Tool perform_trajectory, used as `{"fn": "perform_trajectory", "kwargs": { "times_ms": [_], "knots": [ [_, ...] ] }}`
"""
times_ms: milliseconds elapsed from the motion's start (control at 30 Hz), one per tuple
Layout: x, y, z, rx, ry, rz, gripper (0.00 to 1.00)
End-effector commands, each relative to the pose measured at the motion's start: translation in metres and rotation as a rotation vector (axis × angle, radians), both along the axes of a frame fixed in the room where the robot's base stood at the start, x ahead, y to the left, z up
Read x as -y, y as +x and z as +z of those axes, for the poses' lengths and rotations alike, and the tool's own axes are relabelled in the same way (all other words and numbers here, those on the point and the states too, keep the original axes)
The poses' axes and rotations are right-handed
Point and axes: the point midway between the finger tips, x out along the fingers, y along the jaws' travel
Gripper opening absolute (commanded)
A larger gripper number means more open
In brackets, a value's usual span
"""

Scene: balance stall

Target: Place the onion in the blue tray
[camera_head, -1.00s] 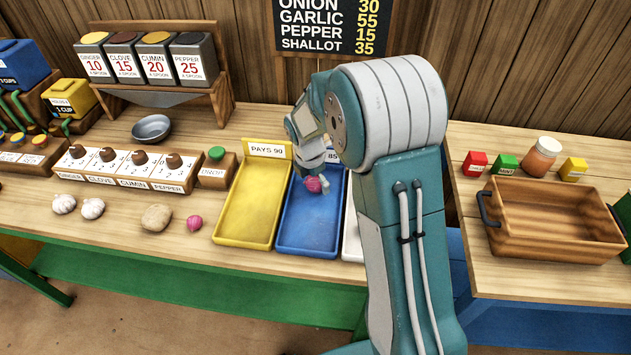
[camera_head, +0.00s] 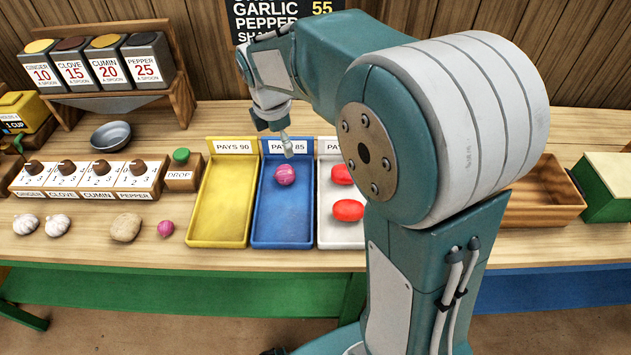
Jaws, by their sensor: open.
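A round pink-purple onion (camera_head: 285,174) lies in the upper part of the blue tray (camera_head: 283,222), which stands under a "PAYS 85" label. My gripper (camera_head: 287,150) is open just above and behind the onion, with a small gap between them. Its fingers are small in the picture and partly hard to make out. A smaller pink bulb (camera_head: 165,228) lies on the counter left of the trays.
The yellow tray (camera_head: 222,205) on the left is empty. The white tray (camera_head: 330,232) on the right holds two red items and is partly hidden by my arm. Garlic bulbs (camera_head: 57,225) and a tan potato-like item (camera_head: 125,227) lie on the counter. A spice rack (camera_head: 180,92) stands behind.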

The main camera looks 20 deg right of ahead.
Motion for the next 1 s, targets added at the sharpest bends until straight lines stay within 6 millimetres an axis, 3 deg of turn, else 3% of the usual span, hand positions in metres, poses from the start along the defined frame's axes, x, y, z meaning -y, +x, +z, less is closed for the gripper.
{"fn": "perform_trajectory", "kwargs": {
  "times_ms": [100,300,500,700,833,1000],
  "knots": [
    [0.005,-0.035,0.028,0.084,0.055,-0.231,1.0],
    [0.009,-0.093,0.056,0.201,0.174,-0.624,1.0],
    [0.012,-0.151,0.067,0.297,0.322,-1.013,1.0],
    [0.012,-0.201,0.064,0.359,0.485,-1.369,1.0],
    [0.012,-0.219,0.06,0.375,0.556,-1.513,1.0],
    [0.012,-0.225,0.057,0.377,0.583,-1.57,1.0]
  ]
}}
